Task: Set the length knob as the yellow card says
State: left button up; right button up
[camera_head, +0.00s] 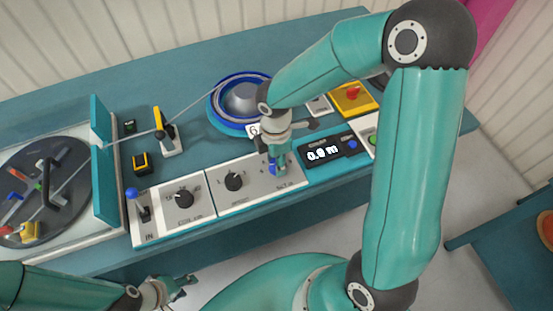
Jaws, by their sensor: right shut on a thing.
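The control panel (205,207) runs along the table's front edge. It has two black pointer knobs, a left one (185,198) and a middle one (233,181), with small labels too blurred to read surely. My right gripper (277,166) points down at the panel's right part, shut on a blue part (274,170), seemingly a knob. The gripper covers most of it, so its setting is hidden. A white tag (253,130) with a digit like 6 shows partly behind my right wrist. I cannot make out a yellow card. My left gripper (182,285) is low, empty and open, away from the panel.
A display (324,153) reads about 0.0 m. A blue-rimmed reel (231,106) stands behind the panel, with cable running left past a yellow-black guide (159,120) to a dark wheel (45,185). A blue-topped lever (133,194) and a red button on a yellow box (353,98) stand nearby.

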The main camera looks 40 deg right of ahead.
jog(key=m+b, duration=0.2)
jog(key=m, duration=0.1)
jog(key=shift+w+f+b, duration=0.1)
jog(key=shift+b, duration=0.2)
jog(key=m+b, duration=0.2)
jog(key=m, duration=0.2)
jog(key=shift+d+m, duration=0.1)
jog(key=shift+m, duration=0.2)
dwell(0.4)
jog(key=o, duration=1.1)
jog(key=shift+o, duration=0.2)
notch_tip(320, 180, up, 12)
jog(key=shift+d, duration=0.15)
